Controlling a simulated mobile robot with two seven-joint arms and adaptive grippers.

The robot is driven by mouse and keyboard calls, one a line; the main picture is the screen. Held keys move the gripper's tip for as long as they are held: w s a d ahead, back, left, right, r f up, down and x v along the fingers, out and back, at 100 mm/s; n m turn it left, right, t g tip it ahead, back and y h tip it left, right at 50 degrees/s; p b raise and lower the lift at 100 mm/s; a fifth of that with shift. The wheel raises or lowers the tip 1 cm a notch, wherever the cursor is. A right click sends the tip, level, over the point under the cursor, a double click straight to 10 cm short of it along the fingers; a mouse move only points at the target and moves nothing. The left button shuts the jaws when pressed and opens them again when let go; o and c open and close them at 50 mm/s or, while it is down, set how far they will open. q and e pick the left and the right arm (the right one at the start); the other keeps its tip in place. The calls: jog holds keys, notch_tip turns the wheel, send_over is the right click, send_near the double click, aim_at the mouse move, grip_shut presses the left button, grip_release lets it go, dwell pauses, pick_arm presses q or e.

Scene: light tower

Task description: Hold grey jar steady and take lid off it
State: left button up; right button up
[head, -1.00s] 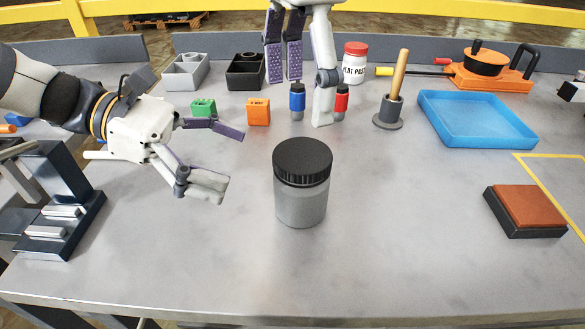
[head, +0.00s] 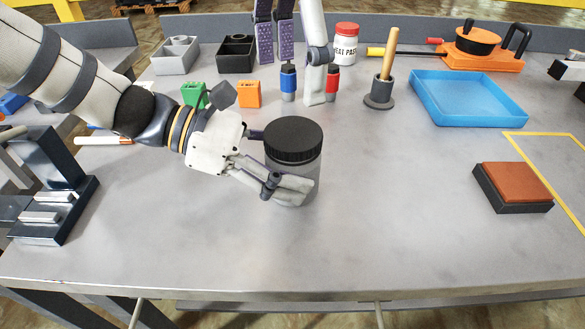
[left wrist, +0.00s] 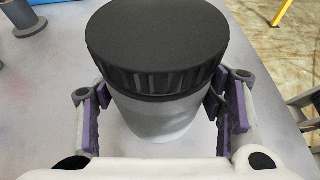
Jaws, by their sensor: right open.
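The grey jar (head: 297,168) stands upright on the table with its black ribbed lid (head: 293,138) on. My left gripper (head: 288,160) reaches around the jar body from the left, below the lid. One finger crosses the front of the jar and the other is partly hidden behind it. In the left wrist view the jar (left wrist: 155,120) and lid (left wrist: 157,40) are between the two padded fingers; whether both pads press on the jar cannot be told.
Green (head: 194,94) and orange (head: 249,94) blocks lie behind the left arm. A blue tray (head: 470,115) and brown-topped block (head: 513,186) are at right. The front table is clear.

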aim_at(293, 132)
pick_arm(q)
grip_shut()
pick_arm(e)
jog(key=m, duration=0.7)
jog(key=shift+m, duration=0.3)
jog(key=m, duration=0.5)
jog(key=shift+m, duration=0.4)
jog(key=m, duration=0.4)
jog(key=shift+f, duration=0.15)
jog(key=shift+m, duration=0.3)
notch_tip(293, 132, down, 8)
jog(key=shift+r, duration=0.1)
jog(key=c, duration=1.2)
pick_arm(q)
jog(key=shift+f, duration=0.1)
pick_arm(e)
jog(key=n, duration=1.2)
jog(key=shift+w, duration=0.1)
